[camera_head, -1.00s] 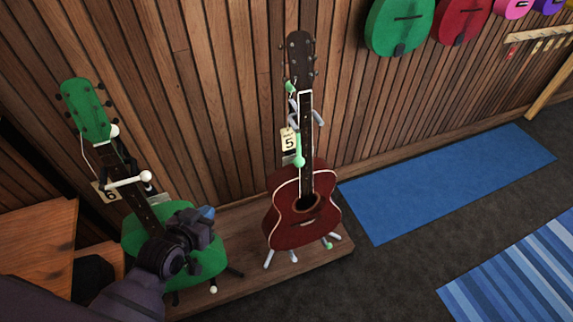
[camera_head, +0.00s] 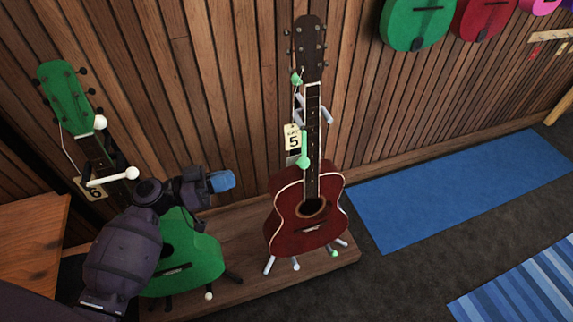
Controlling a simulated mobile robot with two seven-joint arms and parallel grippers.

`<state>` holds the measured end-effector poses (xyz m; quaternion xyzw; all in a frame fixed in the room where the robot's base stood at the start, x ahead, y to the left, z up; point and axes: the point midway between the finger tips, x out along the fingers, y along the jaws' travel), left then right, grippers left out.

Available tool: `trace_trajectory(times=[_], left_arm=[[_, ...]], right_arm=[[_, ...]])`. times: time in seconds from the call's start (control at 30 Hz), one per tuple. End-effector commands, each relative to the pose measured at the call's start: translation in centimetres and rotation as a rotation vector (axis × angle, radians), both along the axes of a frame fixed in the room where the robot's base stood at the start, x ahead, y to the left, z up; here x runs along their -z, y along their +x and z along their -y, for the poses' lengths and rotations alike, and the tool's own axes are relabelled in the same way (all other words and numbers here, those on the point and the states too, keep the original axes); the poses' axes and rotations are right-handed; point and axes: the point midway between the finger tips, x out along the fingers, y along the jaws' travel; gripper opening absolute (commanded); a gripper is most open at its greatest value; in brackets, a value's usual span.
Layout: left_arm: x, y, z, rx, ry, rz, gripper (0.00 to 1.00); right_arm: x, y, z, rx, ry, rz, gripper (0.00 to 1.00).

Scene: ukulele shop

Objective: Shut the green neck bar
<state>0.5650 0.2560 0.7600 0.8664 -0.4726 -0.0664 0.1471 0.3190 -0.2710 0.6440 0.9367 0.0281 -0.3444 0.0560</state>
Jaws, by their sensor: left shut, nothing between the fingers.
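The light green neck bar (camera_head: 304,142) is on the stand of the dark red ukulele (camera_head: 305,218), marked 5. It runs up and down along the left edge of the neck (camera_head: 312,140), its ball end low, and does not lie across the neck. A second green ball (camera_head: 296,78) is higher, by the headstock. My left gripper (camera_head: 223,180) is shut and empty, its blue tips pointing right. It is apart from the bar, to its left and a little lower in the picture. My right gripper is out of view.
A green ukulele (camera_head: 187,255) stands at left, partly hidden by my left arm, with a white bar (camera_head: 112,177) across its neck. Both stands are on a wooden platform (camera_head: 245,245) against the slatted wall. A blue mat (camera_head: 450,195) lies at right.

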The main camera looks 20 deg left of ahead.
Motion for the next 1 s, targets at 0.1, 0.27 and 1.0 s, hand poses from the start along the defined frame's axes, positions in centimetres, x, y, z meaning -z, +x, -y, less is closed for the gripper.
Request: trace_trajectory(times=[0.1, 0.27, 1.0], left_arm=[[-1.6, -1.2, 0.3, 0.069, -0.046, 0.165, 0.00], [-2.4, -2.1, 0.6, 0.105, -0.020, 0.318, 0.00], [-4.3, 1.6, 8.6, 0.103, 0.008, 0.367, 0.00]], right_arm=[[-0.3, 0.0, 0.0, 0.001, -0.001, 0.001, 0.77], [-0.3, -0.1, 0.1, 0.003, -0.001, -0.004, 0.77], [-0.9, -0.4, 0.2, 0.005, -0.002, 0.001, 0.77]])
